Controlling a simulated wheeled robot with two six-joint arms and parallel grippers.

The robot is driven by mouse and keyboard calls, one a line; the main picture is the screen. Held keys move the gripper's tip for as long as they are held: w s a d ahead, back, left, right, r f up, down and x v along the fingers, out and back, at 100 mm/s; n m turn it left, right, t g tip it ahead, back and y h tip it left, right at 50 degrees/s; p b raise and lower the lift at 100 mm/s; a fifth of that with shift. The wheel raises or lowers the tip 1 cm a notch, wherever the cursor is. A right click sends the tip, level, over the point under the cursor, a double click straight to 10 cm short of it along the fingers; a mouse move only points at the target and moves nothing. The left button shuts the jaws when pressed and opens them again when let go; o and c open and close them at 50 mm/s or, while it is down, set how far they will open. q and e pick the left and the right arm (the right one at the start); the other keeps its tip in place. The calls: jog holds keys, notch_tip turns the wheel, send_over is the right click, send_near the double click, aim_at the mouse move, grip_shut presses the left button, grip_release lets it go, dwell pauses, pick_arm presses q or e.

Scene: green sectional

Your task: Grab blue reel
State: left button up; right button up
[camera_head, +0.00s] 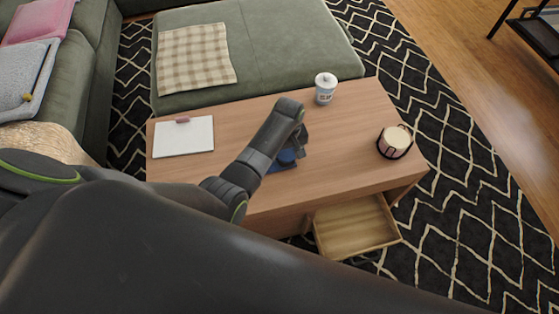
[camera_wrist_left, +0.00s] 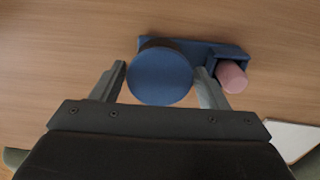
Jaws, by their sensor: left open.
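The blue reel (camera_wrist_left: 160,76) shows as a round blue disc in the left wrist view, attached to or resting against a blue holder (camera_wrist_left: 205,50) with a pink cylinder (camera_wrist_left: 232,77) at its right end. My left gripper (camera_wrist_left: 161,80) is open, with one finger on each side of the reel. I cannot tell whether the fingers touch it. In the head view the reel (camera_head: 287,157) is on the wooden table (camera_head: 345,140), partly hidden by my left gripper (camera_head: 300,145). My right gripper is not seen.
A white cup (camera_head: 325,89) stands at the table's back edge, and a candle in a dark holder (camera_head: 395,142) at the right. A white board (camera_head: 183,137) lies at the left. An open drawer (camera_head: 355,228) juts out in front. A green sofa (camera_head: 255,45) is behind.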

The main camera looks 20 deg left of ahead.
pick_arm(q)
jog(key=shift+f, duration=0.35)
jog(key=shift+c, duration=0.5)
jog(key=c, duration=0.7)
jog(key=shift+o, duration=0.2)
jog(key=shift+r, duration=0.1)
